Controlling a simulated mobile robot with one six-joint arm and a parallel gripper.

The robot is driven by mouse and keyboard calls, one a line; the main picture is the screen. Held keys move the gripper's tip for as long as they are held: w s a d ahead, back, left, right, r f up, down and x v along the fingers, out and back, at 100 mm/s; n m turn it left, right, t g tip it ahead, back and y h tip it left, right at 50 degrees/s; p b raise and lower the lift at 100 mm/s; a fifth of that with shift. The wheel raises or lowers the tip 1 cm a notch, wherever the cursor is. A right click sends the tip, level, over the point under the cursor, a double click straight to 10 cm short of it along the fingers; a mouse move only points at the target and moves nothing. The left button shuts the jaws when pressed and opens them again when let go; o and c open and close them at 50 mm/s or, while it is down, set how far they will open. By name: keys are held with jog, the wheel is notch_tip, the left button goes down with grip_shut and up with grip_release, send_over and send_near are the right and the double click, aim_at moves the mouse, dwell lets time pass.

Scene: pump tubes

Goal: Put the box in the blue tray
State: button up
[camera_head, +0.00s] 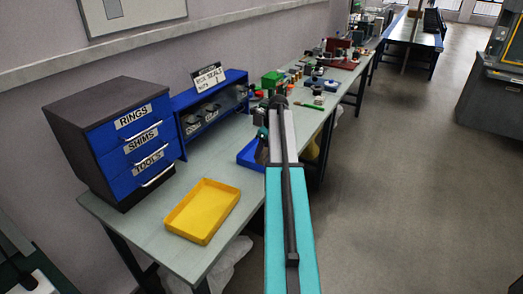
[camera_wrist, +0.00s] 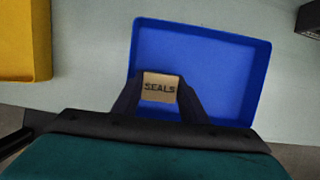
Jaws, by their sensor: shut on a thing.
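The box (camera_wrist: 159,87) is small and tan, with the word SEALS on it. In the wrist view my gripper (camera_wrist: 160,95) is shut on it, one finger on each side. The box shows against the near-left part of the blue tray (camera_wrist: 222,45); I cannot tell how high above the tray floor it is. In the head view only the left part of the blue tray (camera_head: 247,153) shows beside my arm. My arm hides the rest of the tray, the gripper fingers and the box there.
An empty yellow tray (camera_head: 190,222) lies on the bench (camera_head: 146,224), left of the blue tray. A drawer cabinet (camera_head: 115,135) and a blue shelf (camera_head: 205,110) stand behind it. Several parts and a green box (camera_head: 272,80) crowd the bench farther along.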

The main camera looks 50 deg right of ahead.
jog(key=shift+f, duration=0.1)
jog(key=o, duration=1.1)
jog(key=shift+b+v, duration=1.2)
jog(key=shift+v, duration=4.9)
